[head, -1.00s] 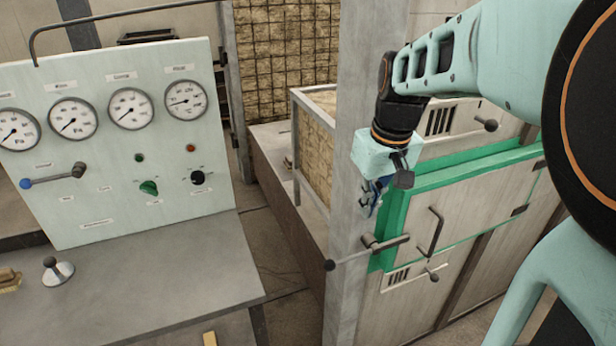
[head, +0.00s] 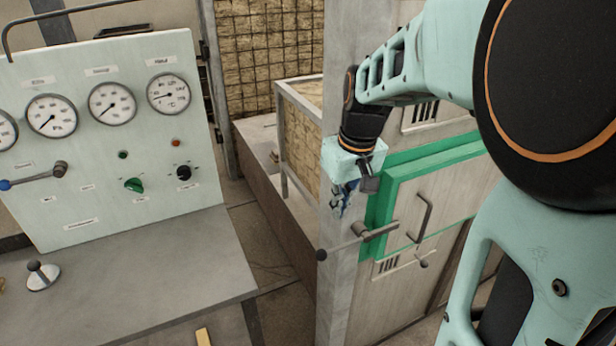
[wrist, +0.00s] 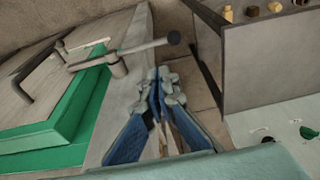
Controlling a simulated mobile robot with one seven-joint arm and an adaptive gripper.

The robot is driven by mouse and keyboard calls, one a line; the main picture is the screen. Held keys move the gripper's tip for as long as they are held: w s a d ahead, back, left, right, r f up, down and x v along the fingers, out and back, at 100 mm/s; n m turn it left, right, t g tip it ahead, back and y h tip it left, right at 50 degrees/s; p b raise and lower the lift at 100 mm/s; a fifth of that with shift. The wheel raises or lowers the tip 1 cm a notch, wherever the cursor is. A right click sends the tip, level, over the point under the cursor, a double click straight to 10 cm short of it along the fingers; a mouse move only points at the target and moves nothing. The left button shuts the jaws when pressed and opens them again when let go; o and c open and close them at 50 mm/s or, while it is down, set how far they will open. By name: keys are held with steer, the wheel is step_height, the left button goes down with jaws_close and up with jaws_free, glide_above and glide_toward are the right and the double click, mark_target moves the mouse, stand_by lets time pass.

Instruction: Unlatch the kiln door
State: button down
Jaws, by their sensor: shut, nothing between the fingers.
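The kiln door (head: 437,190) is a pale panel in a green frame (head: 384,192), and it looks closed. It has a dark pull handle (head: 424,217). A latch lever (head: 345,245) with a dark ball end sits at the frame's lower left corner, roughly level. In the wrist view the latch lever (wrist: 135,51) crosses above the fingertips, its ball toward the right. My gripper (head: 338,212) is shut and empty, pointing down beside the grey post, above the lever. In the wrist view my gripper (wrist: 165,88) appears close to the lever; I cannot tell if they touch.
A grey post (head: 340,290) stands beside the door. A gauge panel (head: 105,140) with a lever and knobs stands on a bench (head: 150,270) at the left. A gap of floor (head: 262,240) separates the bench from the kiln.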

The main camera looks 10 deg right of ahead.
mark_target(333, 251)
steer(key=x, duration=0.3)
steer(key=s+x, duration=0.1)
steer(key=x, duration=0.6)
steer(key=shift+s+d+f, duration=0.2)
steer(key=shift+d+f, duration=0.05)
steer(key=shift+f, duration=0.1)
steer(key=shift+w+a+f+b, duration=0.1)
steer(key=shift+f+b, duration=0.05)
steer(key=shift+b, duration=0.3)
steer(key=shift+h, duration=0.3)
